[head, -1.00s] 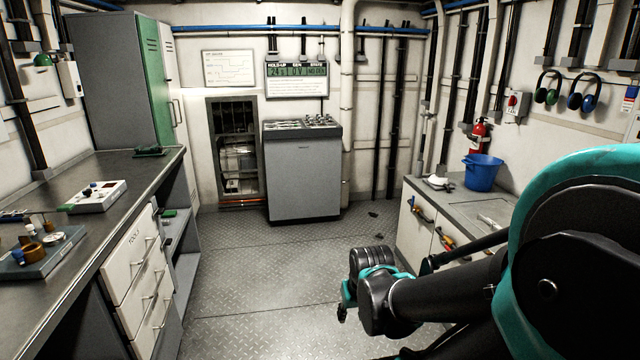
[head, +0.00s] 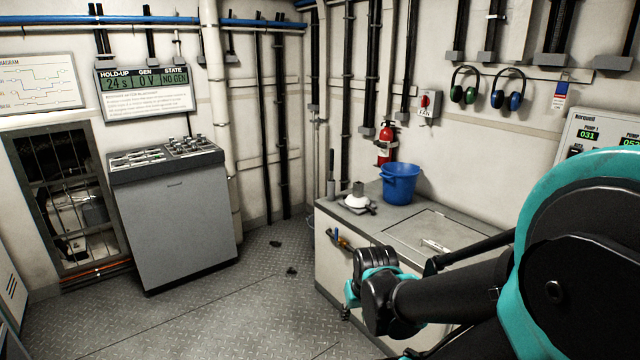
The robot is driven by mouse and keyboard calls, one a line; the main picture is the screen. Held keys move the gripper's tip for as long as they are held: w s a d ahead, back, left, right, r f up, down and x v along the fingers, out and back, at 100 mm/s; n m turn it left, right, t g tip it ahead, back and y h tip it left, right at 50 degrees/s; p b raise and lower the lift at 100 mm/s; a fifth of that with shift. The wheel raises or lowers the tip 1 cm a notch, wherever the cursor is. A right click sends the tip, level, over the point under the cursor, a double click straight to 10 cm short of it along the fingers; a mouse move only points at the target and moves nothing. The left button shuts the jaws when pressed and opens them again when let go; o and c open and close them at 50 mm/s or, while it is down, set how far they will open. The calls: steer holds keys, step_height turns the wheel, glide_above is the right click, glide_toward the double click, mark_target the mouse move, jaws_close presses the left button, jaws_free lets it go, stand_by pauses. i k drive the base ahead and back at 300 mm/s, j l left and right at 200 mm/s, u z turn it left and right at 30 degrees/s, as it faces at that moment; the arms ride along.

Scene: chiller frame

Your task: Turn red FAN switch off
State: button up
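The red FAN switch (head: 425,102) is a red knob on a small grey box on the right wall, with a "FAN" label below it. It sits above and to the right of the fire extinguisher. The knob is too small to tell its position. My gripper (head: 347,306) hangs at the end of my arm, low in front of the white cabinet, well below the switch and apart from it. Its fingers are small and partly hidden, so I cannot tell whether they are open or shut.
A white cabinet with a grey counter (head: 405,217) stands below the switch. A blue bucket (head: 400,184) and a red fire extinguisher (head: 384,146) are near the corner. Ear defenders (head: 508,92) hang right of the switch. A grey console (head: 178,225) stands left. The floor between is mostly clear.

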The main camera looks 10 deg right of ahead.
mark_target(425, 100)
steer(key=i+j+z, duration=0.15)
steer(key=i+z, duration=0.2)
steer(key=i+j+z, duration=0.2)
steer(key=z, duration=0.15)
steer(key=i+j+z, duration=0.35)
